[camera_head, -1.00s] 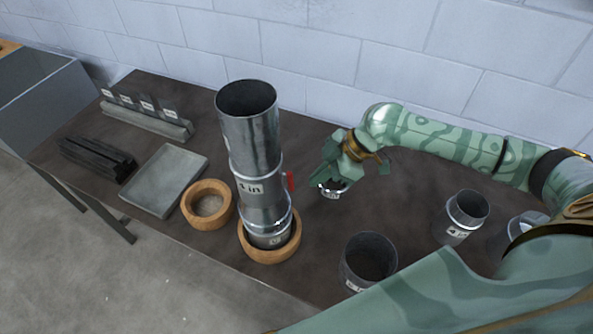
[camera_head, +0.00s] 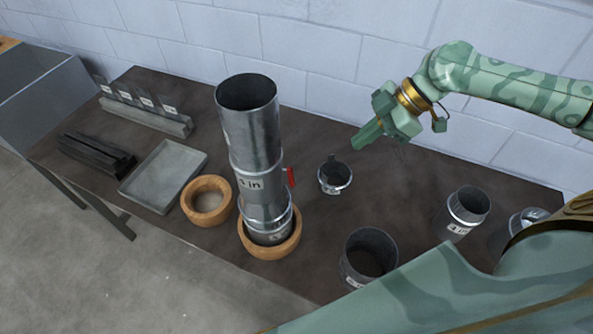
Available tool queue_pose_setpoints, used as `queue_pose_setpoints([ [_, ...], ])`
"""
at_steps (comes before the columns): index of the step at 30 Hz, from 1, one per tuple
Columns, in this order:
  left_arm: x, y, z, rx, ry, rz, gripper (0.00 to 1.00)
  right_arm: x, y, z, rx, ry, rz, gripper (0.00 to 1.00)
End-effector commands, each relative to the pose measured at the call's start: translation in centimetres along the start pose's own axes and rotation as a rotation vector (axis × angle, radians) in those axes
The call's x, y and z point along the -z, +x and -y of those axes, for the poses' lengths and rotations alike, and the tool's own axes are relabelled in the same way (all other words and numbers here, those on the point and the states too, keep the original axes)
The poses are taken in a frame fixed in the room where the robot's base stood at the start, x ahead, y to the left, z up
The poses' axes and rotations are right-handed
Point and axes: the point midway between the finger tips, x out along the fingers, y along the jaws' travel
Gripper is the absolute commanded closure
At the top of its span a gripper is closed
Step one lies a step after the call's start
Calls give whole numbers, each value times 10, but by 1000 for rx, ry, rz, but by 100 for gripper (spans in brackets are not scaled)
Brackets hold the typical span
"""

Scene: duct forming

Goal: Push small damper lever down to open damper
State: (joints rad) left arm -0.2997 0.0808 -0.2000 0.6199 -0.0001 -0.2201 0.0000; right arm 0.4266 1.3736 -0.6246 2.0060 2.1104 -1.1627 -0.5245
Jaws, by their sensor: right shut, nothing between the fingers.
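A tall metal duct stack (camera_head: 255,150) stands upright in a wooden ring (camera_head: 270,251) on the dark table. A small red damper lever (camera_head: 291,178) sticks out from the right side of the stack, close to vertical. My right gripper (camera_head: 357,146) is shut and empty, up and to the right of the lever and apart from it. Its fingers point down and to the left. My left gripper is not in view.
A small clamp-like metal ring (camera_head: 335,178) lies on the table (camera_head: 400,215) right of the stack. Open duct pieces (camera_head: 369,257) stand at the front right. A second wooden ring (camera_head: 206,201) and a grey tray (camera_head: 163,177) are left of the stack.

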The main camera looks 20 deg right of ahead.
Motion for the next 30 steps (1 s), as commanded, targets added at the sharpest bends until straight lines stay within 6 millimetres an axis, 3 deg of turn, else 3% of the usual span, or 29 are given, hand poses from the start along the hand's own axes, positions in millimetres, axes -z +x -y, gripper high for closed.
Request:
queue_pose_setpoints([
  [3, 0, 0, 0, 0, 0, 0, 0, -1, -18, 0, -1, 0, 3, 100],
  [9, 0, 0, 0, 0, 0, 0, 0, 0, -30, 0, 1, 0, -1, 100],
  [30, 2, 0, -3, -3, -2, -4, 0, 0, -30, 0, 1, 0, -1, 100],
])
